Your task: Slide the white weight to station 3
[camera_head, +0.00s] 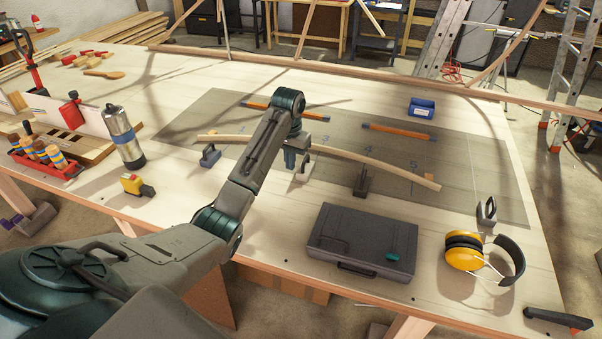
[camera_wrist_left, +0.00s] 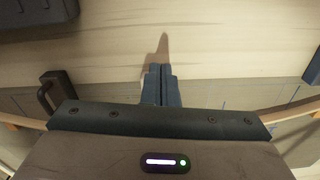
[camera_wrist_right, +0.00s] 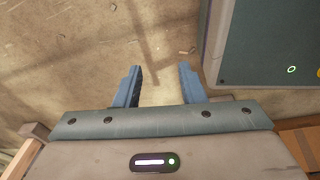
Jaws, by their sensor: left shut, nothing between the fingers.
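The white weight (camera_head: 303,173) stands against the front side of a thin bent lath (camera_head: 375,165) on a grey mat (camera_head: 465,165). My left gripper (camera_head: 290,161) is shut and empty, pointing down just left of the white weight and partly in front of it. Whether they touch I cannot tell. The closed fingers also show in the left wrist view (camera_wrist_left: 161,85), where the white weight is hidden. Blue station numbers on the mat are faint; a mark (camera_head: 325,141) beyond the white weight may be 3. My right gripper (camera_wrist_right: 160,85) is open and empty over the floor.
A dark blue weight (camera_head: 209,157) and a black weight (camera_head: 361,183) stand along the lath to either side. A grey weight (camera_head: 487,211) stands at the mat's right edge. A black case (camera_head: 360,238) and yellow ear defenders (camera_head: 466,250) lie nearer the front edge.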

